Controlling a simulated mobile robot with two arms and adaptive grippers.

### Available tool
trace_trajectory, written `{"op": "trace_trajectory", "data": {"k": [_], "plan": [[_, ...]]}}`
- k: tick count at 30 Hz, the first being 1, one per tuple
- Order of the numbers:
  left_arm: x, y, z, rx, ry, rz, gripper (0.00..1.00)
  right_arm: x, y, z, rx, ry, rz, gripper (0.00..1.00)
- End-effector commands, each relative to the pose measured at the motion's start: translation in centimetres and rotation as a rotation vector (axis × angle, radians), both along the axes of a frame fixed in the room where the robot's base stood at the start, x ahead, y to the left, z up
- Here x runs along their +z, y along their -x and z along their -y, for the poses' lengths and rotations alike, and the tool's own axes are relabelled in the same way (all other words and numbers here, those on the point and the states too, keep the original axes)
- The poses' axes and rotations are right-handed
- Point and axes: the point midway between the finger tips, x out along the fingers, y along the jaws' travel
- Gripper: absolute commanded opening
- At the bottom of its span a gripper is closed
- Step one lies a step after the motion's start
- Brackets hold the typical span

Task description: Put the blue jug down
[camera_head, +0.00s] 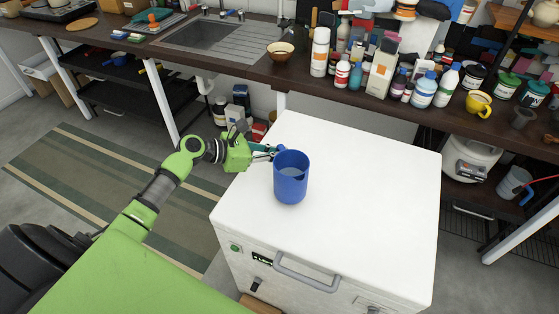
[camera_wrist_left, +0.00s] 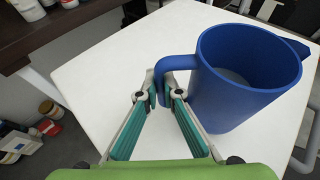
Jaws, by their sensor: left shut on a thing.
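The blue jug (camera_head: 291,178) is upright at the white cabinet top (camera_head: 372,185), near its left side in the head view. I cannot tell whether its base touches the surface. My left gripper (camera_head: 268,152) is at the jug's handle side. In the left wrist view the jug (camera_wrist_left: 245,80) fills the right half, and its handle (camera_wrist_left: 172,64) passes between the teal fingertips of my left gripper (camera_wrist_left: 163,92), which is shut on it. The jug's inside looks empty or holds something pale; I cannot tell. My right gripper is not in view.
Behind the white top runs a dark counter (camera_head: 262,72) with a wooden bowl (camera_head: 280,52), several bottles and a yellow mug (camera_head: 479,103). A sink (camera_head: 205,35) is at the back left. The white top is clear around the jug. A handle bar (camera_head: 306,272) sticks out at its front.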

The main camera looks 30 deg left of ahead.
Motion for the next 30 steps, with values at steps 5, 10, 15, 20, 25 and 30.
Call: {"op": "trace_trajectory", "data": {"k": [5,10,15,20,25,30], "plan": [[-2.4,-0.1,0.0,0.002,0.005,-0.002,0.00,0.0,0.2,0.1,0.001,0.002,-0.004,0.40],[-3.0,-0.1,0.0,0.001,0.002,0.002,0.00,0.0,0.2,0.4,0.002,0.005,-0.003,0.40],[-3.0,-0.1,0.0,0.001,0.002,0.002,0.00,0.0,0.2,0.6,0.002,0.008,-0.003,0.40],[-3.4,-0.1,0.0,0.000,0.000,-0.001,0.19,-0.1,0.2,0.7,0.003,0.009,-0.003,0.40],[-3.3,0.0,0.0,0.000,0.000,-0.001,0.23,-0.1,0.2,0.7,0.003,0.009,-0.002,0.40],[-3.3,0.0,0.0,0.000,0.000,-0.001,0.23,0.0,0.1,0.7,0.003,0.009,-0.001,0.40]]}}
